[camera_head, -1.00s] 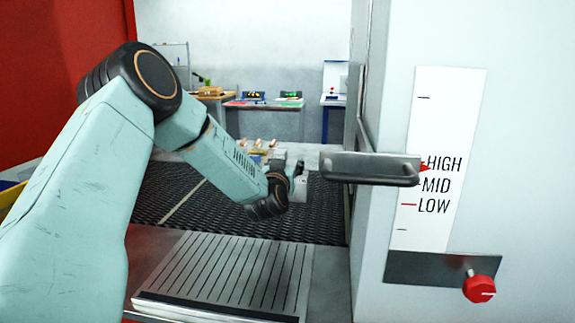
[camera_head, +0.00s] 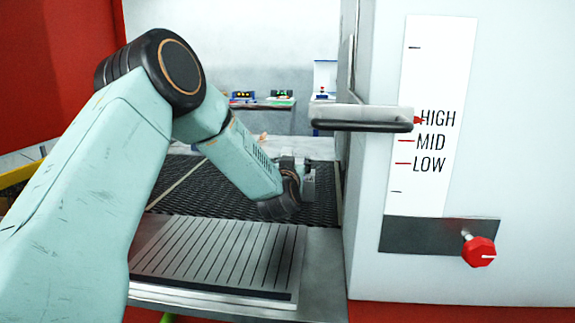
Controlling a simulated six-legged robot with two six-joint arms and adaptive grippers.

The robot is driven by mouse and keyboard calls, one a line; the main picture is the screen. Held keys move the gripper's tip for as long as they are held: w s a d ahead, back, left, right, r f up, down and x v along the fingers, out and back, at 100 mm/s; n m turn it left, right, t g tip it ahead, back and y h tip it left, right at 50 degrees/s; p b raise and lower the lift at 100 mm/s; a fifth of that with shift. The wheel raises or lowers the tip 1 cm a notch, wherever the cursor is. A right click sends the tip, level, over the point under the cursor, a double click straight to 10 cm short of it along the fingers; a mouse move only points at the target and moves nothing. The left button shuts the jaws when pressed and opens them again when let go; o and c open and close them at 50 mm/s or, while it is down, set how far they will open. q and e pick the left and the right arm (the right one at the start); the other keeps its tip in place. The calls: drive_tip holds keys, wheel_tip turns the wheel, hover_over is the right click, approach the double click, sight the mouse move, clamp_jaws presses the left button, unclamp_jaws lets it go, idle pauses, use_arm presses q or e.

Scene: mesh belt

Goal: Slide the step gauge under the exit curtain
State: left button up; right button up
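My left arm comes in from the left and reaches over the dark mesh belt (camera_head: 215,194). My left gripper (camera_head: 308,183) is small and partly hidden behind its own wrist, close to the edge of the white machine housing (camera_head: 480,90). I cannot tell whether it is open or shut, or whether it holds anything. I cannot make out the step gauge or the exit curtain. My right gripper is not in view.
A ribbed metal plate (camera_head: 215,255) lies in front of the belt. A grey handle (camera_head: 362,119) juts from the housing. A scale marked HIGH, MID and LOW (camera_head: 431,125) has a red knob (camera_head: 478,251) below it. A red panel (camera_head: 60,75) stands at left.

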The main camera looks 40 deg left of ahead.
use_arm(q)
drive_tip(key=shift+w+d+r+b, duration=0.1)
drive_tip(key=shift+w+d+b, duration=0.1)
drive_tip(key=shift+w+d, duration=0.3)
drive_tip(key=shift+w+d+r+b, duration=0.1)
drive_tip(key=shift+w+d+b, duration=0.1)
drive_tip(key=shift+d, duration=0.5)
drive_tip(key=w+d, duration=0.1)
drive_tip(key=d, duration=0.1)
drive_tip(key=w+d+b, duration=0.1)
drive_tip(key=d, duration=0.1)
drive_tip(key=shift+w+f, duration=0.15)
drive_tip(key=shift+w, duration=0.15)
drive_tip(key=o, duration=1.7)
drive_tip(key=shift+s, duration=0.1)
drive_tip(key=shift+f, duration=0.15)
drive_tip(key=shift+f, duration=0.1)
